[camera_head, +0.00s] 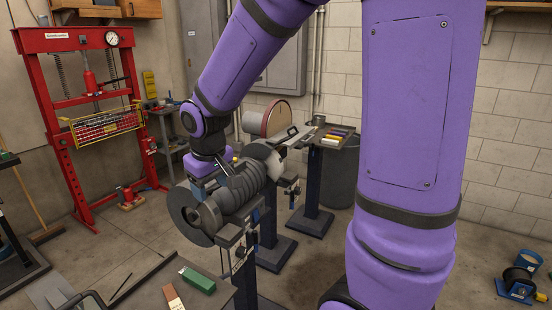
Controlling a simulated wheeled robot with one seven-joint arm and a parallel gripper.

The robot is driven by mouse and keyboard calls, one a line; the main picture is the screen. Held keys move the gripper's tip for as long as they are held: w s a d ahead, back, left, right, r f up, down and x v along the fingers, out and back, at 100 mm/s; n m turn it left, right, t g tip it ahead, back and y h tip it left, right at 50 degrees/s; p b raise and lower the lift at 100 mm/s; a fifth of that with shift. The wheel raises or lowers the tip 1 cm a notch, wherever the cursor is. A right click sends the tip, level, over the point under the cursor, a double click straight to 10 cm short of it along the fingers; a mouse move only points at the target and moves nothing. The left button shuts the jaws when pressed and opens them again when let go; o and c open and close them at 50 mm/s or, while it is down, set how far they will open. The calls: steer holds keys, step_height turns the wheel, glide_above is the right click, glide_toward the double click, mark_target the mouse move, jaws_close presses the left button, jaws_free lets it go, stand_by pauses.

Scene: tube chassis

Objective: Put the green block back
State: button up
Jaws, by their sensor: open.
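A green block (198,280) lies on a grey work surface (145,292) at the bottom of the view. A brown block with a pale end (174,298) lies beside it on the left. My gripper (208,188) is open, pointing down over a machine with a ribbed grey roller (240,187), beyond and above the green block and well apart from it. The fingertips are small and dark against the machine, and I cannot tell whether they touch it. I see nothing held.
My purple arm covers much of the centre and right. A red press (75,115) stands at the left. A disc sander (272,121) and a small table with coloured bars (335,136) stand behind the roller machine. A blue-and-black item (518,283) lies on the floor at right.

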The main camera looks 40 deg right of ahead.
steer(key=s+d+r+m+t, duration=0.1)
steer(key=s+r, duration=0.5)
steer(key=s, duration=0.4)
steer(key=s+r+t, duration=0.1)
steer(key=s+r, duration=0.5)
steer(key=s, duration=0.4)
steer(key=shift+d+r+m+t+y, duration=0.35)
steer(key=shift+r+m+t+y, duration=0.05)
steer(key=shift+a, duration=0.1)
